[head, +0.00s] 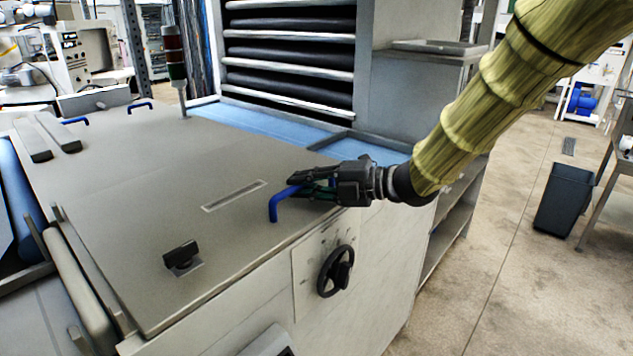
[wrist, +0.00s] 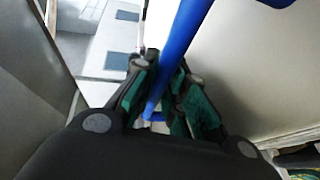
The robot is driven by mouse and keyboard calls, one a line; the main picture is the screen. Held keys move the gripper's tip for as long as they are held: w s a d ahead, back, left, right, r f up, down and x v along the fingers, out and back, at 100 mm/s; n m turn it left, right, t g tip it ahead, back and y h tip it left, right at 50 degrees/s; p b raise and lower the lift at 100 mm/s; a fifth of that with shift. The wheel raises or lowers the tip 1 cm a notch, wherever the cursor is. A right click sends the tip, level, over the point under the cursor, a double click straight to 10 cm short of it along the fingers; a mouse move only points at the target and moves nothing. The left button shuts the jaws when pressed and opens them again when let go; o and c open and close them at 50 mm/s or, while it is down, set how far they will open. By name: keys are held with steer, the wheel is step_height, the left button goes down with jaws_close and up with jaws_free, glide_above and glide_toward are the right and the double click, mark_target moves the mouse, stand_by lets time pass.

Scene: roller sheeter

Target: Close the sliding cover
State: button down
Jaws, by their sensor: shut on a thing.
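The sliding cover (head: 150,185) is a wide, flat grey panel on top of the machine in the head view. A blue bar handle (head: 274,207) stands at its near right edge. My gripper (head: 305,185) comes in from the right, level with the handle. In the wrist view the blue handle (wrist: 172,65) runs between the two green-padded fingers of my gripper (wrist: 165,105), which are shut on it. In the head view the fingers hide part of the handle.
A black handwheel (head: 336,270) is on the machine's front face below the handle. Blue surface (head: 250,125) shows behind the cover, before the rack of rollers (head: 290,50). A dark bin (head: 564,200) stands on open floor at right.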

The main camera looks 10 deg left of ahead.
steer(key=shift+d, duration=0.15)
steer(key=shift+f, duration=0.1)
steer(key=c, duration=1.8)
jaws_free()
steer(key=o, duration=0.3)
steer(key=shift+s+d, duration=0.1)
steer(key=shift+d, duration=0.15)
steer(key=shift+o, duration=0.2)
steer(key=shift+a, duration=0.2)
steer(key=v, duration=1.2)
